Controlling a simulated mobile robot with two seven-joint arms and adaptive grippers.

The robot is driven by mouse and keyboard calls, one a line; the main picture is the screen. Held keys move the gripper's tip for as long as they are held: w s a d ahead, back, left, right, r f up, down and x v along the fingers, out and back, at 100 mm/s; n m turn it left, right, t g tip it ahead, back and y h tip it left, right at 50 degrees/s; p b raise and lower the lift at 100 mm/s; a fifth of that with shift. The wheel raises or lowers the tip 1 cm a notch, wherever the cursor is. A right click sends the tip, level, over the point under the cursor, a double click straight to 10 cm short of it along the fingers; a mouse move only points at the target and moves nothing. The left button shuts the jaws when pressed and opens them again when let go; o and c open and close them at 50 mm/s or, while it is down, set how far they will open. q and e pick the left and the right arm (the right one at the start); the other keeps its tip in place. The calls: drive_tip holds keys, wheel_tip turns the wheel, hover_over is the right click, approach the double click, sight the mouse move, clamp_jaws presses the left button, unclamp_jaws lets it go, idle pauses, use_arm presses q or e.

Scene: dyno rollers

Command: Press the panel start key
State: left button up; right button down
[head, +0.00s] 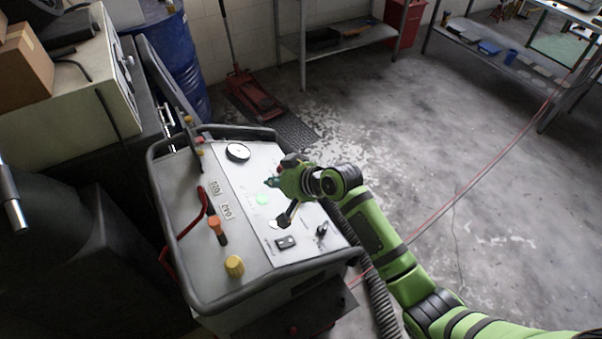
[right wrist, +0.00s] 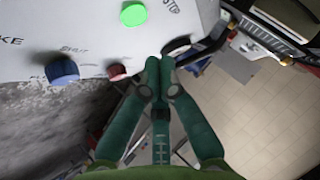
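The panel (head: 240,175) is the pale sloping top of a console. A lit green round button (head: 262,199) is on it; a lit green button also shows at the top of the right wrist view (right wrist: 133,13), near a "STOP" label. I cannot read a start label. My right gripper (head: 271,182) is over the panel, just beyond the green button in the head view. In the right wrist view its fingers (right wrist: 159,62) are together and hold nothing visible. The tips are below the green button in that picture; contact with the panel cannot be told. My left gripper is not in view.
In the right wrist view, a red button (right wrist: 117,72), a blue button (right wrist: 62,69) and a dark round part (right wrist: 177,47) are near the fingers. A yellow knob (head: 234,266), an orange-topped lever (head: 216,227) and a gauge (head: 238,152) are on the panel. A dark rail surrounds it.

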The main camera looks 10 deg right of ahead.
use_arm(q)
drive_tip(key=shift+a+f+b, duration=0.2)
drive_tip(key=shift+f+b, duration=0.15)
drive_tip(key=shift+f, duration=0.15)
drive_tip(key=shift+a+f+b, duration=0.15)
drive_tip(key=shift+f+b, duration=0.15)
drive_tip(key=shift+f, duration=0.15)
use_arm(e)
drive_tip(key=v, duration=0.8)
drive_tip(key=shift+s+d, duration=0.3)
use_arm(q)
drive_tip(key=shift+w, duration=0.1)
use_arm(e)
drive_tip(key=shift+a+r, duration=0.1)
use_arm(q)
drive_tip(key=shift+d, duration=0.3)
